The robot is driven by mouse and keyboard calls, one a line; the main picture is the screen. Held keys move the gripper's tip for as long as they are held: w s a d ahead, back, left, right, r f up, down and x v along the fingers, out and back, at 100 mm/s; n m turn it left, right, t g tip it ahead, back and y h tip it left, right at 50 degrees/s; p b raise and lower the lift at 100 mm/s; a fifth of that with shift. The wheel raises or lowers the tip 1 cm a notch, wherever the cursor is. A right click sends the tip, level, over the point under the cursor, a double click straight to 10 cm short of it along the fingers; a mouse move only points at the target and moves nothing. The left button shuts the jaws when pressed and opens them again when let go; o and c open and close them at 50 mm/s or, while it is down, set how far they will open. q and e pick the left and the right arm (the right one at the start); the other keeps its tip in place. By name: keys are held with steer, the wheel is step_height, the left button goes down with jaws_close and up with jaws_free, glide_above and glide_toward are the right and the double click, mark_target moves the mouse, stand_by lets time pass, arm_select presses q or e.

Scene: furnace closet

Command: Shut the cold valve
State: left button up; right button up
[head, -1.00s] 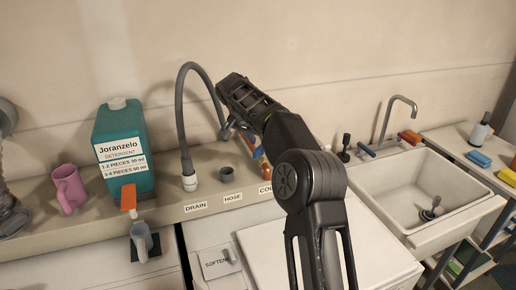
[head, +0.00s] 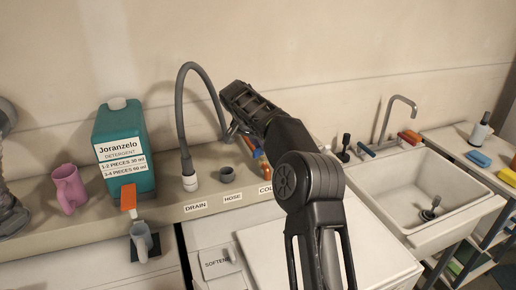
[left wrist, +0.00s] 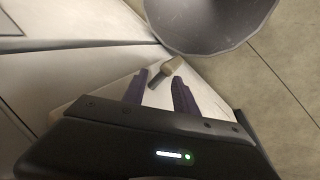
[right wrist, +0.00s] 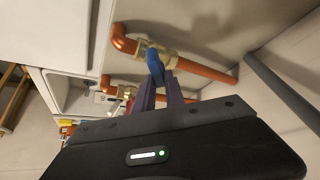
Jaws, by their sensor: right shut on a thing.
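In the right wrist view a blue valve handle (right wrist: 155,66) sits on a brass valve body on a copper pipe (right wrist: 205,69). My right gripper (right wrist: 162,85) is shut on this blue handle. In the head view my right arm reaches over the white machine to the back ledge, with the right gripper (head: 232,130) near orange and blue parts that my arm partly hides. A label there starting "COL" (head: 265,190) is cut off by my arm.
A second copper pipe runs below the first in the right wrist view. A grey hose (head: 181,110), a teal detergent jug (head: 122,150) and a pink mug (head: 69,188) stand left of my arm. A white sink (head: 440,190) is at the right.

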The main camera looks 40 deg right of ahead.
jaws_close()
steer(key=shift+w+m+g, duration=0.1)
steer(key=shift+m+g, duration=0.3)
steer(key=shift+m, duration=0.4)
steer(key=shift+m+g, duration=0.5)
steer(key=shift+m, duration=0.4)
steer(key=o, duration=0.8)
jaws_free()
steer(key=shift+o, duration=0.2)
